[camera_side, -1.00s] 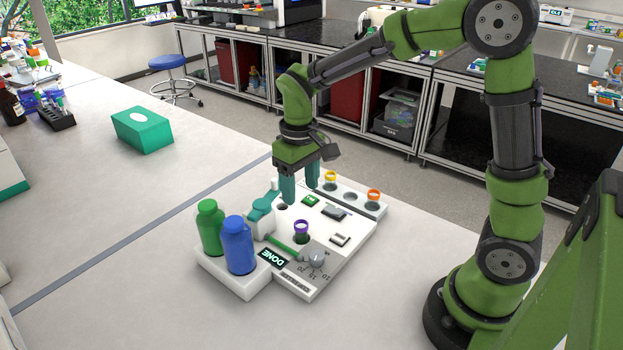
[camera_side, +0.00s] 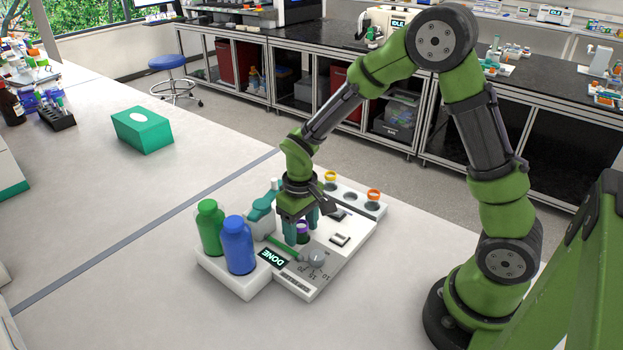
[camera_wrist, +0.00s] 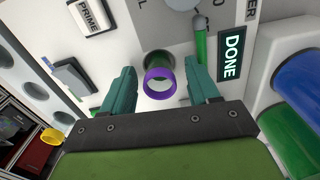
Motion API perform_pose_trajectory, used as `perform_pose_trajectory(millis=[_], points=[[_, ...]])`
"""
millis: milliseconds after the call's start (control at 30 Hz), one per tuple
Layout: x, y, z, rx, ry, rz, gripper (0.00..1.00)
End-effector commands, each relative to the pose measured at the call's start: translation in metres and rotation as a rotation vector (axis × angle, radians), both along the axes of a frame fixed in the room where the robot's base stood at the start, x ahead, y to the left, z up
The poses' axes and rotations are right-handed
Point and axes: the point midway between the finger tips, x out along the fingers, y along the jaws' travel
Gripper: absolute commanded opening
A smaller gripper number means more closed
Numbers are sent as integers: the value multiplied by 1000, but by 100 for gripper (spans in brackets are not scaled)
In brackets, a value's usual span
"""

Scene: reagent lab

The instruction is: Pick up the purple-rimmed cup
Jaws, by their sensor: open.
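The purple-rimmed cup (camera_side: 303,229) stands in the white device, partly hidden by my gripper in the side view. In the wrist view the cup (camera_wrist: 160,84) shows its purple ring between the two teal fingers. My gripper (camera_side: 302,232) is low over the device with its fingers on either side of the cup. In the wrist view my gripper (camera_wrist: 160,88) is open, with a gap between each finger and the cup.
The white device (camera_side: 322,278) has a DONE screen (camera_side: 272,258), a grey knob (camera_side: 317,258) and a teal dispenser arm (camera_side: 263,205). Green (camera_side: 209,226) and blue (camera_side: 237,245) bottles stand at its left. Yellow-rimmed (camera_side: 330,176) and orange-rimmed (camera_side: 374,194) cups sit in the back rack.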

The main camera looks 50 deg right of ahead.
Motion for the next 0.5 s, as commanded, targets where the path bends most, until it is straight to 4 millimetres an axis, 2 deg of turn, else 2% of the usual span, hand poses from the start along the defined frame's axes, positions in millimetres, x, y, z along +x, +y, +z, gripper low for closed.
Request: perform_pose_trajectory(millis=[100,400,500], points=[[0,0,0,0,0,0,59],[0,0,0,0,1,0,13],[0,0,1,0,0,1,1]])
